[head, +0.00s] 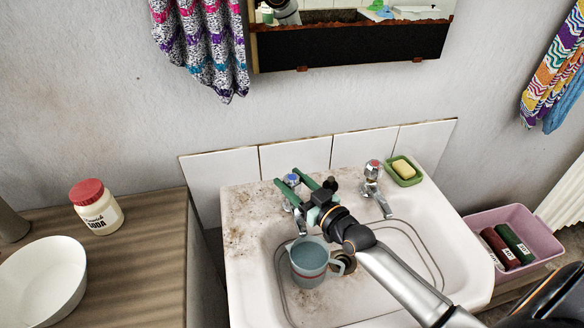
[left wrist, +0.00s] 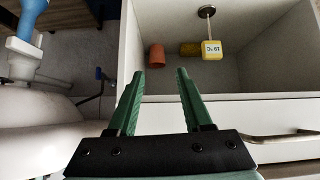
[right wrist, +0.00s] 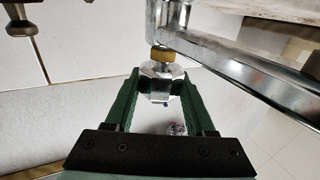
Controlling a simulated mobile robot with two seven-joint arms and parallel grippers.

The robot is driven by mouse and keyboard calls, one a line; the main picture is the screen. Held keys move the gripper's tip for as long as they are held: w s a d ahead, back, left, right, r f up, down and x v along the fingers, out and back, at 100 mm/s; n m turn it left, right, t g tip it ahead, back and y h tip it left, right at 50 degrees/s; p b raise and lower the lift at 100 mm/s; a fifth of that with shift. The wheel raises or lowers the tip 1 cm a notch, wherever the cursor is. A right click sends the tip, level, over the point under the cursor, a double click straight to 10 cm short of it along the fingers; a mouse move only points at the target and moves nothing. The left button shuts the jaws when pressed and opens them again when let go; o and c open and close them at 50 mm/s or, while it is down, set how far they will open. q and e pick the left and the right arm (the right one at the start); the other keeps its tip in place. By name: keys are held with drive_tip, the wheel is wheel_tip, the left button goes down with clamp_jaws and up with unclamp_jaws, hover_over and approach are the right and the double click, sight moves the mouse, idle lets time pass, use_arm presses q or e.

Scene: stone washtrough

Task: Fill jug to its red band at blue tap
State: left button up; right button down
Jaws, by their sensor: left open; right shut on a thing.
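The grey-blue jug (head: 309,268) stands upright in the white basin (head: 245,262), below the spout of the blue tap (head: 291,180). A thin reddish band shows on its side, and its handle points right. Its inside looks grey-blue; I cannot tell the water level or whether water runs. My right gripper (head: 289,178) is at the blue tap, its green fingers shut on the faceted chrome tap handle (right wrist: 160,82). My left gripper (left wrist: 157,74) is open and empty, outside the head view, above an open drawer.
A red-capped tap (head: 373,170) and a green soap dish (head: 404,170) stand at the basin's right back. A soda jar (head: 97,208) and white bowl (head: 40,282) occupy the left counter. A pink crate (head: 480,222) is at right. The drawer holds a yellow tag (left wrist: 212,50).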

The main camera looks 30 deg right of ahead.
drive_tip(key=shift+d+r+m+h+p, duration=0.1)
drive_tip(key=shift+m+h+p, duration=0.3)
drive_tip(key=shift+h+p, duration=0.15)
drive_tip(key=shift+c, duration=1.2)
unclamp_jaws()
drive_tip(key=s+d, duration=0.1)
drive_tip(key=s, duration=1.1)
drive_tip(key=shift+s+d, duration=0.2)
